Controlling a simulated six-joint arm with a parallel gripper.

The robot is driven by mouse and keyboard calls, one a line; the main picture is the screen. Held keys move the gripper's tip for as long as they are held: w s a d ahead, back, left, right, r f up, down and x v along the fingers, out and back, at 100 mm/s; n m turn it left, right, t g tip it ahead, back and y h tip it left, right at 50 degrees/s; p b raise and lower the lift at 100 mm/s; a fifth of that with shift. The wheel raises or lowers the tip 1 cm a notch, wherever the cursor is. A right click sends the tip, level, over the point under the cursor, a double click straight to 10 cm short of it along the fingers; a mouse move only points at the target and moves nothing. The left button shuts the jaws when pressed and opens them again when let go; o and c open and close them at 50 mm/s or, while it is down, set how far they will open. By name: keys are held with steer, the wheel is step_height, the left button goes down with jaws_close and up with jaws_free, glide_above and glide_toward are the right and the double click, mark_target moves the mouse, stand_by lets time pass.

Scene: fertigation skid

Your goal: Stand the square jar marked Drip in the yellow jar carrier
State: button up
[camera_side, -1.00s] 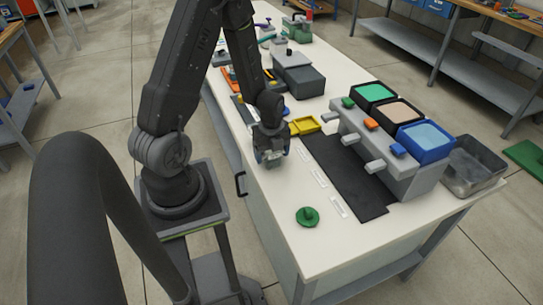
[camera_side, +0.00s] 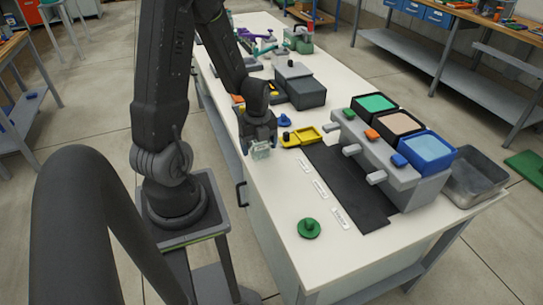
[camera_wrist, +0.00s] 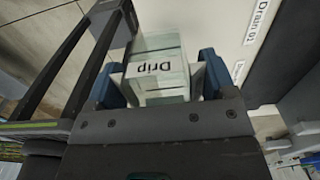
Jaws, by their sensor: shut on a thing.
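The clear square jar marked Drip (camera_wrist: 158,68) is between the blue fingers of my gripper (camera_wrist: 160,84) in the wrist view, its label readable but upside down. In the side view my gripper (camera_side: 259,133) is shut on the jar (camera_side: 260,151), near the bench's left edge. Whether the jar touches the bench I cannot tell. The yellow jar carrier (camera_side: 308,135) lies on the bench to the right of my gripper, apart from the jar. Its tray part looks empty.
A grey dispenser (camera_side: 400,170) with coloured bins stands right, by a black mat (camera_side: 345,185). A green lid (camera_side: 309,228) lies in front. Grey box (camera_side: 305,92) behind.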

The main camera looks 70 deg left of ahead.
steer(key=s+a+r, duration=0.4)
steer(key=s+r, duration=0.2)
steer(key=shift+s+r, duration=0.15)
steer(key=shift+r, duration=0.2)
steer(key=shift+a, duration=0.15)
steer(key=w+a+f, duration=0.1)
steer(key=w+a, duration=0.1)
steer(key=w, duration=1.2)
steer(key=w+a, duration=0.2)
steer(key=w, duration=1.1)
steer(key=shift+w+a+f, duration=0.1)
steer(key=shift+f, duration=2.5)
steer(key=shift+a+f, duration=0.1)
steer(key=shift+f, duration=2.5)
